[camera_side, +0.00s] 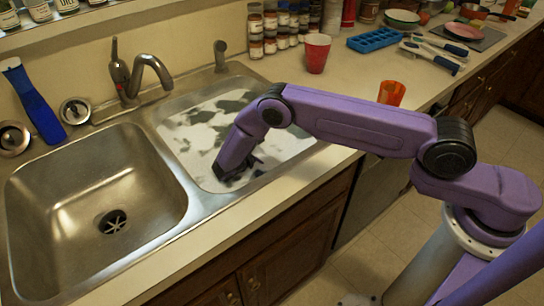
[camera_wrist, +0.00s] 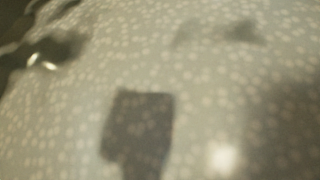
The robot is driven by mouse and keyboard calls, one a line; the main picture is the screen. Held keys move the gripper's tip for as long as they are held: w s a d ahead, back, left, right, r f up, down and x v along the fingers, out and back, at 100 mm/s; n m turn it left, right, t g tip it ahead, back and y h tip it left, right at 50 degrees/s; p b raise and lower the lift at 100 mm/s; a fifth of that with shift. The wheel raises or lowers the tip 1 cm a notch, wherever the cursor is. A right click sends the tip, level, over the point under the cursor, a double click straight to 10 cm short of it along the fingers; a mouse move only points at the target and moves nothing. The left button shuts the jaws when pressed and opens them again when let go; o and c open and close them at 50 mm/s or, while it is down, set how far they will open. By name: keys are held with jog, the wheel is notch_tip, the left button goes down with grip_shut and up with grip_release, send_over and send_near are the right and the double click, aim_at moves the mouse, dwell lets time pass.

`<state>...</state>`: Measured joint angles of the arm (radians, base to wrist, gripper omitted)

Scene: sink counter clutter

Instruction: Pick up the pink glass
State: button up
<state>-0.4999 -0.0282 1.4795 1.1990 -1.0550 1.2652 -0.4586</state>
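I cannot make out a pink glass in either view. My gripper (camera_side: 240,172) reaches down into the right sink basin (camera_side: 182,166), at the pale, dark-patched surface there. Its dark fingers are small and partly merge with the dark patches, so I cannot tell whether they are open or shut, or whether they touch anything. The wrist view shows only a blurred grey-green speckled surface (camera_wrist: 70,115) with dark blurry shapes and a bright glint; no glass is recognisable in it.
A red cup (camera_side: 317,53) and an orange glass (camera_side: 391,93) stand on the counter behind my arm. The left basin (camera_side: 60,210) is empty. The faucet (camera_side: 150,72) rises behind the basins.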

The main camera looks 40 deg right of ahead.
jog(key=c, duration=0.8)
jog(key=shift+r, duration=0.1)
notch_tip(320, 180, up, 10)
jog(key=w+a+r+n+t+y, duration=0.1)
jog(key=w+a+r+t+y, duration=0.1)
jog(key=w+a+r, duration=0.1)
jog(key=w+a+r+t+y, duration=0.2)
jog(key=w+a+r+y, duration=0.1)
jog(key=a+r, duration=0.1)
jog(key=w+a+r+n+t+y, duration=0.1)
jog(key=w+a+r+y, duration=0.1)
jog(key=a, duration=0.4)
jog(key=shift+w+r+n+t+y, duration=0.15)
jog(key=shift+w+r+t+y, duration=0.1)
jog(key=shift+r, duration=0.35)
jog(key=shift+w+r+n+t+y, duration=0.15)
jog(key=shift+r+y, duration=0.1)
jog(key=shift+r, duration=0.3)
jog(key=shift+m+y, duration=0.4)
jog(key=shift+y, duration=0.4)
jog(key=shift+f+m+t+y, duration=0.1)
jog(key=shift+m+t+y, duration=0.55)
jog(key=shift+y, duration=0.75)
